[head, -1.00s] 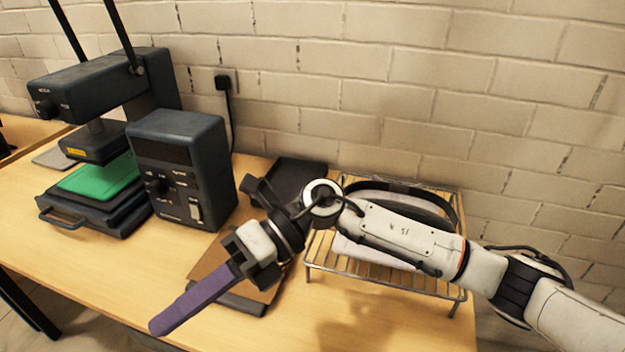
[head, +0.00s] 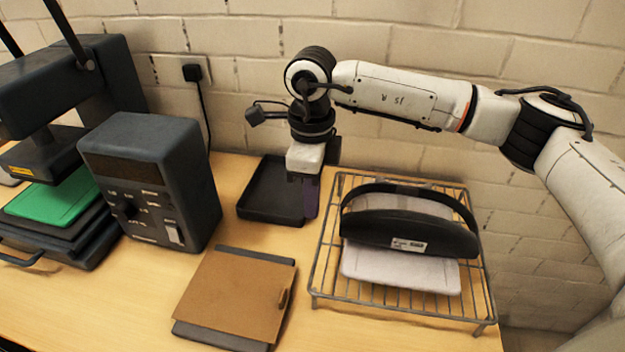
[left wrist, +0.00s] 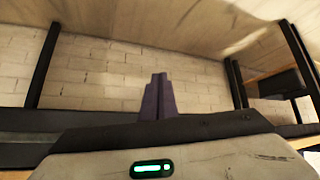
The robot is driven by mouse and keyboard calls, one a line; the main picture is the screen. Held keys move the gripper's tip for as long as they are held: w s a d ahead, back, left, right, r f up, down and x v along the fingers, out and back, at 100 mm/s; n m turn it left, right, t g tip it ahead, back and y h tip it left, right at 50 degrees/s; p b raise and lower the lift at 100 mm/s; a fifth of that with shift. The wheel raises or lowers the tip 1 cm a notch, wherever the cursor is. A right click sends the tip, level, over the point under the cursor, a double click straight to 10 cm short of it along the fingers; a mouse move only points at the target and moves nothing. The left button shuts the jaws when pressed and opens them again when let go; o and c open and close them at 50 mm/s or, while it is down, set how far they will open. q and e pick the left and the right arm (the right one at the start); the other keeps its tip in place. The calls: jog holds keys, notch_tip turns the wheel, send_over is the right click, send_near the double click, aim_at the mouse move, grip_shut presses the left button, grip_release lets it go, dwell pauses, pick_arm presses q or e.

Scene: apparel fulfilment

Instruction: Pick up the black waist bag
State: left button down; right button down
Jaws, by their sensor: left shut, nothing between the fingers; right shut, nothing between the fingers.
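The black waist bag (head: 410,232) lies on a wire rack (head: 322,262) at the right of the table in the head view. Its strap arches up behind it, and a white label shows on its front. A pale folded cloth (head: 400,270) lies under it. My right gripper (head: 309,210) points down to the left of the rack, apart from the bag, its purple fingers shut and empty. My left gripper shows only in the left wrist view (left wrist: 159,95), its purple fingers together with nothing between them, before a brick wall.
A black tray (head: 262,210) lies just left of my right gripper. A brown board on a dark base (head: 235,295) lies in front. A dark control box (head: 150,180) and a press with a green pad (head: 45,203) stand at the left. The brick wall closes off the back.

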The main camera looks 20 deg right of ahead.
jog(key=f, duration=0.1)
jog(key=s+d+f+p, duration=0.1)
jog(key=d+f, duration=0.1)
jog(key=shift+s+d+f, duration=0.1)
jog(key=shift+s+d, duration=0.1)
jog(key=shift+s, duration=0.1)
jog(key=shift+s+d+f+p, duration=0.1)
jog(key=shift+s+d+p, duration=0.25)
jog(key=shift+d, duration=0.05)
